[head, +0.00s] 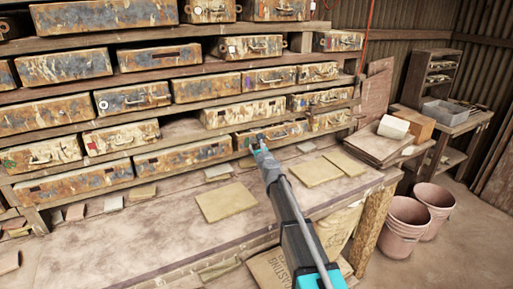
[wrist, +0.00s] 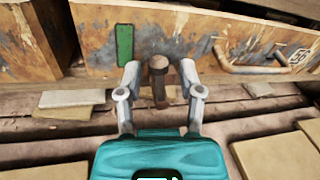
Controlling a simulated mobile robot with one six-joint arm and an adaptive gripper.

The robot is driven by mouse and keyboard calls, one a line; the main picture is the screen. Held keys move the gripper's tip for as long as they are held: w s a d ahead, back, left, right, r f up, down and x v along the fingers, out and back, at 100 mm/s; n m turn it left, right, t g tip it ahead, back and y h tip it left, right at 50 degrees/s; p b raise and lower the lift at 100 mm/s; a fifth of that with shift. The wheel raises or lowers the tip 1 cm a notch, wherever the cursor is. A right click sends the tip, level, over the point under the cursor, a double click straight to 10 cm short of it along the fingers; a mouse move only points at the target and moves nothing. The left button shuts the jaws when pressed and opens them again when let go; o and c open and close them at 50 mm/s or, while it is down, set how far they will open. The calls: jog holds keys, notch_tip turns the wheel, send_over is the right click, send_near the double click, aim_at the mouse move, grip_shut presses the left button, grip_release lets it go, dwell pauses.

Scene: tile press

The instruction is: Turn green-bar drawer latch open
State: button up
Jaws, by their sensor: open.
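The green bar (wrist: 124,44) is an upright green mark on the rusty drawer front (wrist: 195,40) in the wrist view. Just right of it, low on the front, is a brown latch (wrist: 158,66) with a rounded head and a short stem pointing down. My gripper (wrist: 159,74) is open, one finger on each side of the latch; contact cannot be told. The drawer's curved handle (wrist: 250,68) is to the right. In the head view my gripper (head: 257,143) is at the bottom-row drawer (head: 285,132) and hides part of its front.
The workbench (head: 130,235) below holds flat tiles (head: 226,201) and (head: 316,171). Rows of similar worn drawers (head: 75,65) fill the rack above. Two pink buckets (head: 407,226) stand on the floor at right. A neighbouring drawer (wrist: 20,40) is close on the left in the wrist view.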

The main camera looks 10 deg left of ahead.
aim_at(248, 148)
grip_shut()
dwell(0.3)
jog(key=shift+s+a+f+n+b, duration=0.1)
jog(key=shift+s+a+n+b, duration=0.1)
jog(key=shift+n+b, duration=0.15)
dwell(1.1)
jog(key=shift+s+a+f+n+t+y+b, duration=0.15)
jog(key=shift+s+a+f+n+y+b, duration=0.15)
jog(key=shift+n+b, duration=0.65)
jog(key=shift+s+a+f+n+t+y+b, duration=0.2)
jog(key=shift+a+f+n+b, duration=0.2)
jog(key=shift+n, duration=1.1)
jog(key=shift+s+a+f+n+t+y+b, duration=0.3)
jog(key=shift+n+b, duration=0.35)
jog(key=shift+n, duration=0.55)
jog(key=shift+s+a+f+n+g+y+b, duration=0.15)
jog(key=shift+f+n+y+b, duration=0.35)
jog(key=shift+n, duration=1.05)
jog(key=shift+w+a+f+n+y+b, duration=0.15)
jog(key=shift+f+n+b, duration=0.5)
jog(key=shift+n+b, duration=0.65)
jog(key=shift+s+a+f+n+g+y+b, duration=0.15)
jog(key=shift+f+n+y+b, duration=0.3)
jog(key=shift+n, duration=1.3)
jog(key=shift+f, duration=0.1)
